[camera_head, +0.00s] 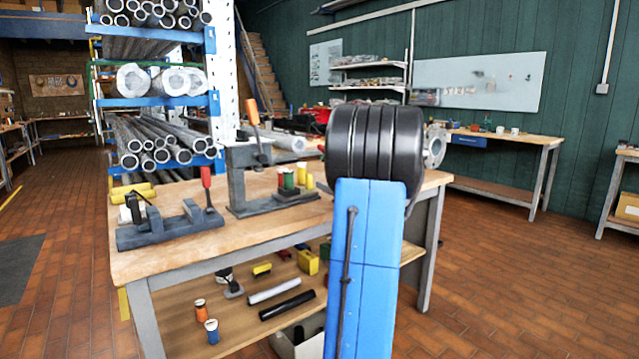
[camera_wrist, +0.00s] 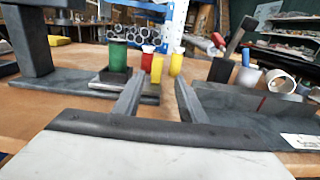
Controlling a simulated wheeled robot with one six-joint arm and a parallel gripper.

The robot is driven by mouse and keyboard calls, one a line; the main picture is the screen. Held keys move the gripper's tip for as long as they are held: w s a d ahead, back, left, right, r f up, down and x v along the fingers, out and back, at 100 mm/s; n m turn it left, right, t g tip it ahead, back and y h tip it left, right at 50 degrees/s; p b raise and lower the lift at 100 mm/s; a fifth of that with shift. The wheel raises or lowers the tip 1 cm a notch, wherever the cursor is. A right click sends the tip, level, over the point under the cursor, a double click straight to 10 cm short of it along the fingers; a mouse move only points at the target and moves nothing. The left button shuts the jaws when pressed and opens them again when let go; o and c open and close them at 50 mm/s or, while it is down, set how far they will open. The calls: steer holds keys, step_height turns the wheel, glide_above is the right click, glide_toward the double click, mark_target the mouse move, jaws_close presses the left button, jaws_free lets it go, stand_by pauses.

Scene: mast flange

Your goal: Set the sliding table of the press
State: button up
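The press (camera_head: 240,185) is a dark grey frame with an orange-handled lever on the wooden workbench. Its column (camera_wrist: 28,40) and base show at the left of the wrist view. A low dark block on a grey plate (camera_wrist: 143,97), which looks like the sliding table, lies on the base with a green cylinder (camera_wrist: 118,55) above it. The green cylinder also shows in the head view (camera_head: 288,179). My gripper (camera_wrist: 159,80) is open and empty, its left finger close to the plate's near edge; contact cannot be told. In the head view my arm hides the gripper.
Red (camera_wrist: 147,62) and yellow (camera_wrist: 176,64) cylinders stand beyond the fingers. A dark fixture (camera_wrist: 245,105) with a white label lies at right, near a grey ring (camera_wrist: 278,82). A red-handled clamp (camera_head: 165,228) stands on the bench's left. Pipe racks rise behind.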

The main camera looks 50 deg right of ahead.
steer(key=v, duration=0.5)
steer(key=shift+s, duration=0.35)
stand_by(0.3)
